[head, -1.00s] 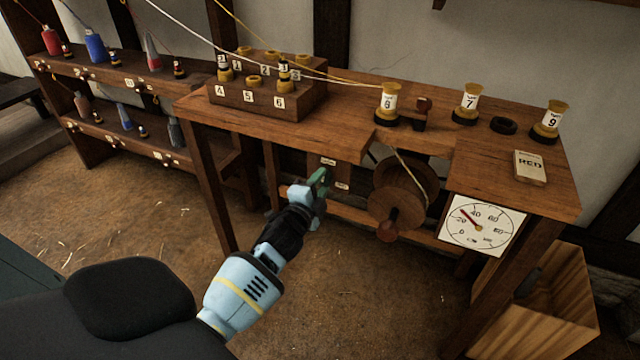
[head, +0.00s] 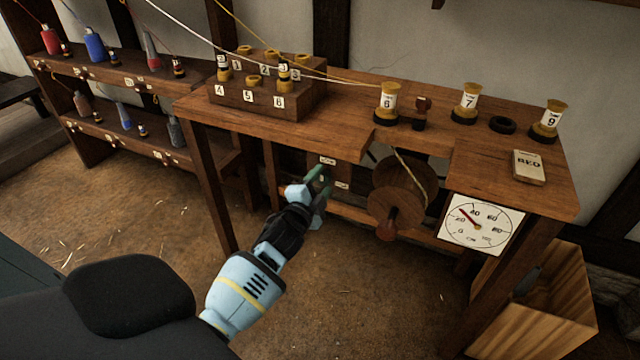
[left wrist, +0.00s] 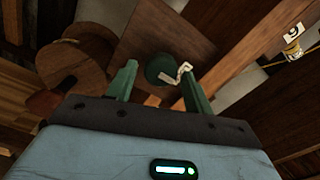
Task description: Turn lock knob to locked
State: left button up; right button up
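The lock knob (left wrist: 158,67) is a dark green round knob on a brown wooden panel in the left wrist view. A bent cream piece (left wrist: 178,75) shows at its right side. My left gripper (left wrist: 157,75) is open, with one green finger on each side of the knob; I cannot tell whether they touch it. In the head view my left gripper (head: 320,180) is under the bench, in front of the small panel with white labels (head: 327,161), left of the wooden reel. There the gripper hides the knob. My right gripper is not in view.
The wooden reel (head: 400,190) with a reddish handle (head: 387,232) is just right of the gripper. The bench top (head: 340,105) is above it, with numbered spools. A gauge (head: 480,222) hangs at the bench's right front. The floor in front is clear.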

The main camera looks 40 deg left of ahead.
pick_arm(q)
jog(key=shift+o, duration=0.6)
jog(key=shift+s, duration=0.25)
jog(key=v, duration=0.7)
jog(key=shift+s+p, duration=0.15)
jog(key=shift+p, duration=0.15)
